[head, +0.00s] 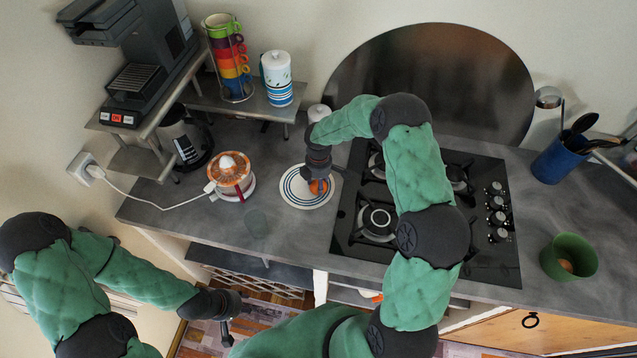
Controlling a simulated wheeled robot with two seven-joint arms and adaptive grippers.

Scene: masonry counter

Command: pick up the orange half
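The orange half (319,188) is a small orange piece on a white plate with blue rings (296,201), left of the hob. My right gripper (320,176) is over the plate, right at the orange half and partly covering it. I cannot tell whether its fingers are spread or closed around the orange half. My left gripper (227,328) hangs low in front of the counter, away from the plate, and points down. Its fingers are small and dark, so their opening is unclear.
A citrus juicer (232,176) stands left of the plate, its cord running to a wall socket. A clear glass (257,224) stands near the front edge. The black gas hob (375,222) is close on the right. A green pot (569,257) stands far right.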

